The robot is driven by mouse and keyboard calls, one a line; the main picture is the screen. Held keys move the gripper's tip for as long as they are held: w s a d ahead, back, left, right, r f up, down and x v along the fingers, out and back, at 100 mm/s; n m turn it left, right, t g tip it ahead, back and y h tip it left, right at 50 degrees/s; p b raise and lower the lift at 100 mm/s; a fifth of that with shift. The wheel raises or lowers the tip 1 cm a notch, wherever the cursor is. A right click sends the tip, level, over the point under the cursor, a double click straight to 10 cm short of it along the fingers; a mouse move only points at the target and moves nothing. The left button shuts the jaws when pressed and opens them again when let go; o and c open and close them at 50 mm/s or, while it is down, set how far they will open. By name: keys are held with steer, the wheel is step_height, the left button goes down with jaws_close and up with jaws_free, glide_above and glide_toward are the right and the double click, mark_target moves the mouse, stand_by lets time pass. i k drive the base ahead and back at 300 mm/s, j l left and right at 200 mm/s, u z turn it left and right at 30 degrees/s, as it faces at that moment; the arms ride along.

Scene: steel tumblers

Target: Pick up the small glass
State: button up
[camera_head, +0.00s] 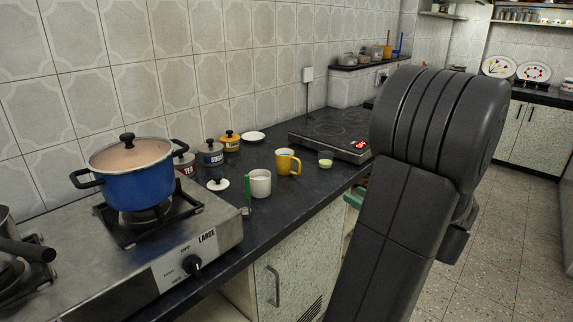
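Small vessels stand on the dark counter (225,250) in the head view. Near the counter's front edge is a small clear or shiny vessel (246,211) with an upright green stick (247,184) in or behind it. It looks most like a small glass, but it is too small to be sure. A small pale green cup (325,163) stands farther back, beside the yellow mug (287,162). My dark arm fills the right of the view, apart from these vessels. My gripper's fingers do not show.
A white mug (260,183) stands close behind the small vessel. A gas stove (215,243) with a blue pot (133,184) is at left. Labelled jars (210,153) line the wall. An electric hob (335,131) is farther back. Open floor lies at right.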

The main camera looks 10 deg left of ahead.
mark_target(325, 159)
steer(key=i+l+z, duration=0.15)
steer(key=i+z, duration=0.35)
steer(key=i, duration=0.15)
steer(key=i+j+z, duration=0.1)
steer(key=i+z, duration=0.35)
steer(key=i, duration=0.15)
